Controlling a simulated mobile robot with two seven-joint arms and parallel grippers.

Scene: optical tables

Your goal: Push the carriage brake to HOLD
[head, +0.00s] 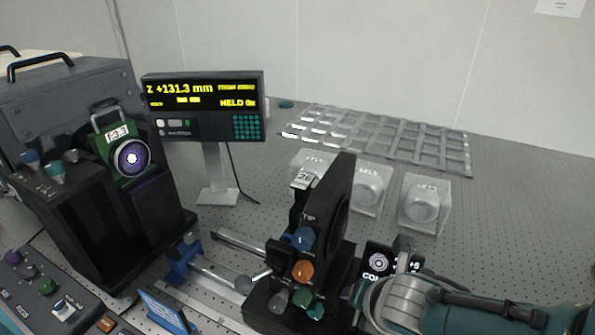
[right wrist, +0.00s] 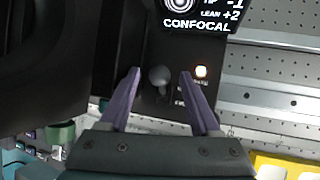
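The black carriage (head: 273,308) stands on the rail in the head view, with a tall dark plate and several coloured knobs. My right gripper comes in from the right, low beside the carriage; its fingertips are hard to make out there. In the right wrist view my right gripper (right wrist: 160,76) is open, its two purple fingers apart. A small grey rounded lever or knob (right wrist: 158,75), possibly the brake, sits between the fingertips on a dark panel, with gaps at both sides. The small lettering is unreadable. My left gripper is not in view.
A display reading CONFOCAL (right wrist: 197,17) is just above the fingers. A readout (head: 203,105) on a post shows Z +131.3 mm. A dark instrument (head: 110,225) stands left. Clear boxed parts (head: 424,204) and an empty grid rack (head: 380,138) lie behind; the table's right is clear.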

